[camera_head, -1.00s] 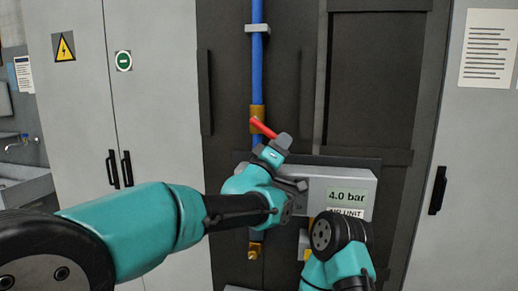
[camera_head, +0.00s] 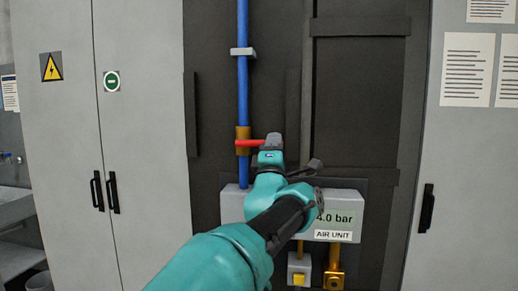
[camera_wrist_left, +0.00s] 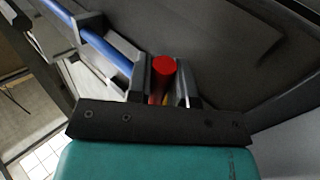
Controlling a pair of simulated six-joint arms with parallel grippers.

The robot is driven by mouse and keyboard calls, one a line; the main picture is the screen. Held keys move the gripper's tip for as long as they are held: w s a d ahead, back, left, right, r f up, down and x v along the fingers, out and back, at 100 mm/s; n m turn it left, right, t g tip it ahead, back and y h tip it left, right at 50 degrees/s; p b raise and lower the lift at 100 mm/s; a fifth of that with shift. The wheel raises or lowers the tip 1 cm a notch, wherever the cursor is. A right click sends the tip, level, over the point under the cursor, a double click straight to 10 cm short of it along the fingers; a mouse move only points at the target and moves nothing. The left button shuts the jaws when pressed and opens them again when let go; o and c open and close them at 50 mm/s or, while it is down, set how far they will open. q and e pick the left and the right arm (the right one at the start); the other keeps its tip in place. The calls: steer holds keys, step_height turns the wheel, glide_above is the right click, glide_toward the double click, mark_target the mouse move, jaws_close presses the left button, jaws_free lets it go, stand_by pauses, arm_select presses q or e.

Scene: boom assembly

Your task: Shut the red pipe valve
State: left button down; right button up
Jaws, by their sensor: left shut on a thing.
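The red valve lever (camera_head: 249,142) sits on a brass valve body (camera_head: 243,133) on the vertical blue pipe (camera_head: 242,90). The lever points right from the valve, about level and across the pipe. My left gripper (camera_head: 273,142) is shut on the lever's outer end. In the left wrist view, the rounded red end of the lever (camera_wrist_left: 164,65) shows between the two dark fingers (camera_wrist_left: 164,80). The gripper hides part of the lever in the head view. My right gripper is not in view.
A grey air unit (camera_head: 234,203) reading 4.0 bar is below the valve, partly behind my left arm. Brass fittings (camera_head: 334,270) hang under it. Grey cabinets (camera_head: 140,180) stand on the left and right. A pipe bracket (camera_head: 243,51) is above.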

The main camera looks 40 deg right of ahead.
arm_select(q)
steer(key=shift+w+a+r, duration=0.1)
steer(key=c, duration=1)
jaws_free()
steer(key=shift+v, duration=6.05)
